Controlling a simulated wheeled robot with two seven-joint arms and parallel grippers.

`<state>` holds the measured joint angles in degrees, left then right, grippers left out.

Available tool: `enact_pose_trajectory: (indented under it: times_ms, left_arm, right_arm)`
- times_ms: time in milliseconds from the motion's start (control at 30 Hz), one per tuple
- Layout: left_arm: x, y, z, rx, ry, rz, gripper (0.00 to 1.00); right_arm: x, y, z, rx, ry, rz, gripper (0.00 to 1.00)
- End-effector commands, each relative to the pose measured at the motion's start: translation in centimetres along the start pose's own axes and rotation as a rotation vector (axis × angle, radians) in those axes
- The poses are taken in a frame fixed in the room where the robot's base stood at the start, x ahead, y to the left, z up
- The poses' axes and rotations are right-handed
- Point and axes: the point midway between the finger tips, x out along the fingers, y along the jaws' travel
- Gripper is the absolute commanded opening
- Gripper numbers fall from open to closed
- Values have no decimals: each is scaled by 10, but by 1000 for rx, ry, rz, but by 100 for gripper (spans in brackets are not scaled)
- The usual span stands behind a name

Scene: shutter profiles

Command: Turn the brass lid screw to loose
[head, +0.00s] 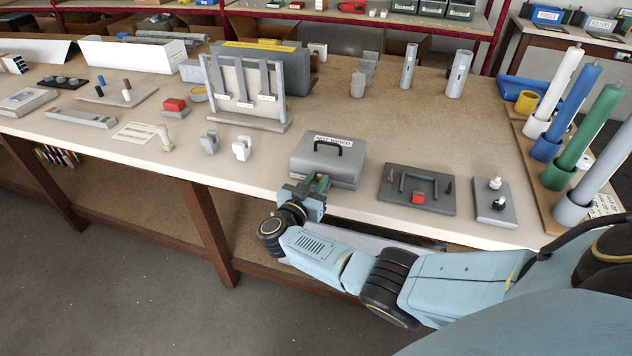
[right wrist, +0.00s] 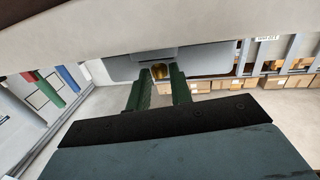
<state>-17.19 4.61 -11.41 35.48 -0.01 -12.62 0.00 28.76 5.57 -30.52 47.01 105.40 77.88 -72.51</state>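A grey box (head: 344,174) with a black handle and a white label on its lid stands near the bench's front edge. A small brass screw (right wrist: 160,70) shows on the grey surface in the right wrist view; in the head view I cannot make it out. My right gripper (head: 311,184) is at the front of the box, low by the bench edge. In the right wrist view its two green fingers (right wrist: 159,82) are apart, with the screw between and just beyond their tips. Whether they touch it I cannot tell. My left gripper is not in view.
A dark tray (head: 390,198) with a red block and a grey plate (head: 506,213) with two knobs lie right of the box. Coloured cylinders (head: 572,108) stand at the far right. White and grey clips (head: 242,148) stand to the left.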

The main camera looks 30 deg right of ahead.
Motion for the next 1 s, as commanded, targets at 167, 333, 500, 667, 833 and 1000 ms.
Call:
enact_pose_trajectory:
  times_ms: [167,333,500,667,833,1000]
  left_arm:
    - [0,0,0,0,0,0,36]
    - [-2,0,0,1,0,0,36]
    - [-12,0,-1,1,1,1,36]
    - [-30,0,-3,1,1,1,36]
    - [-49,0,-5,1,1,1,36]
    - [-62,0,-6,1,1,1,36]
  right_arm:
    - [0,0,0,0,0,0,0]
    - [-1,0,0,-1,-1,-5,0]
    - [-1,2,-1,-1,-1,-45,0]
    - [-1,5,-2,-5,0,-131,0]
    - [0,9,-2,-6,4,-262,0]
    - [1,12,-1,-5,10,-397,0]
